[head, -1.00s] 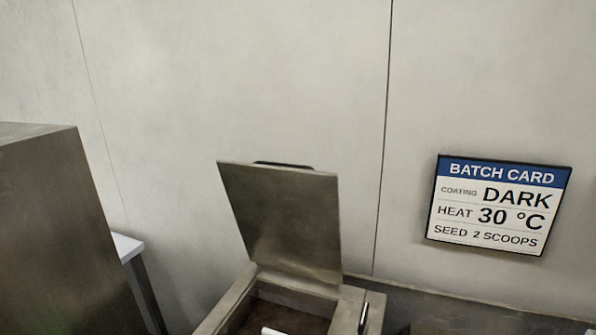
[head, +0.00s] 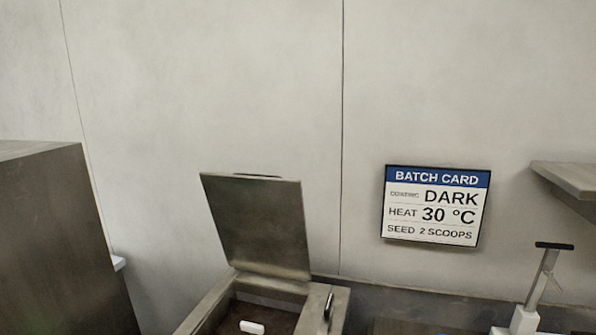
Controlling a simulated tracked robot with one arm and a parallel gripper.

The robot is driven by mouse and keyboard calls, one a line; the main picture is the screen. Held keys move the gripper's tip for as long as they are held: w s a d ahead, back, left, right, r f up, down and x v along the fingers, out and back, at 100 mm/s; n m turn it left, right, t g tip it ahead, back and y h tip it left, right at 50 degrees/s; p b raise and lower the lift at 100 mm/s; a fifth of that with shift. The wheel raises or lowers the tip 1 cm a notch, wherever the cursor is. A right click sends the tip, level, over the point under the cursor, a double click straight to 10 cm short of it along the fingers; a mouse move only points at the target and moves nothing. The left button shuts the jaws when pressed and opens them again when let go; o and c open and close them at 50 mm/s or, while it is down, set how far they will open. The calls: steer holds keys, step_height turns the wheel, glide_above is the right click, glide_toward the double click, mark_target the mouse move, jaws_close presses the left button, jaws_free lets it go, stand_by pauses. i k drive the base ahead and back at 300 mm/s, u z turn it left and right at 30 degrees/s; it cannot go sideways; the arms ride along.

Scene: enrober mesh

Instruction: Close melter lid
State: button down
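The melter lid (head: 256,228) is a flat metal panel standing open, tilted slightly back from the rear edge of the melter. A dark strip, perhaps its handle, shows at the top edge of the lid. The melter (head: 203,309) is a metal box at the bottom of the view, with dark brown contents inside. A small white block-like thing (head: 252,327) shows in its opening. A dark upright handle or lever (head: 328,306) is on the melter's right side. My gripper is not in view.
A large metal cabinet (head: 55,240) stands at the left. A batch card (head: 437,205) on the wall reads dark, 30 °C, 2 scoops. At the right are a metal shelf (head: 572,180) and a white device with a slanted lever (head: 541,280). The wall above the melter is bare.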

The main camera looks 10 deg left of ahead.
mark_target(259, 220)
steer(key=z, duration=0.05)
steer(key=i, duration=0.9)
steer(key=u, duration=0.1)
